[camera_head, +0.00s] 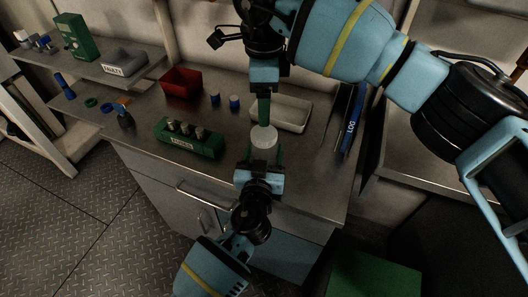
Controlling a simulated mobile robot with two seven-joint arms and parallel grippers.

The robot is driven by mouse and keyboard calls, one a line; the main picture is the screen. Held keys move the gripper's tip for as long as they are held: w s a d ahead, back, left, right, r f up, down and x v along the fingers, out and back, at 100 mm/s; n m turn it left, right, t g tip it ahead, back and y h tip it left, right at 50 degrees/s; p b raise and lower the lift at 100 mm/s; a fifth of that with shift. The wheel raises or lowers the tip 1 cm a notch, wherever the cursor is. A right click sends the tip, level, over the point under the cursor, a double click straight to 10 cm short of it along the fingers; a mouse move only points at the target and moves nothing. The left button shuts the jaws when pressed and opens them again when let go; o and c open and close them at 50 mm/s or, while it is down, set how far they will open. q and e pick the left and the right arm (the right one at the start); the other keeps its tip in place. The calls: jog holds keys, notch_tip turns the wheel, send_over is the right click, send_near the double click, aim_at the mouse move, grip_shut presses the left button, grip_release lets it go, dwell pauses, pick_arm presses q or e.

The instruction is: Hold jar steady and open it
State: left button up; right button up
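The jar's round pale lid (263,137) shows near the front middle of the metal counter. The jar's body below it is mostly hidden. My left gripper (264,156) comes from the front, with its green fingers apart, one at each side of the jar just below the lid. I cannot tell whether they press on it. My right gripper (264,122) points down from above, its green fingertips at the far edge of the lid. Its fingers line up in this view, so their gap and any contact with the lid are unclear.
A white tray (294,121) stands close behind the jar at the right. A green rack (178,141) with several small jars, two blue-capped vials (234,103) and a red bin (182,85) are to the left. Blue LOG binders (353,122) stand at the right.

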aim_at(264, 133)
pick_arm(q)
grip_shut()
pick_arm(e)
jog(key=m, duration=2.7)
jog(key=shift+f, duration=4)
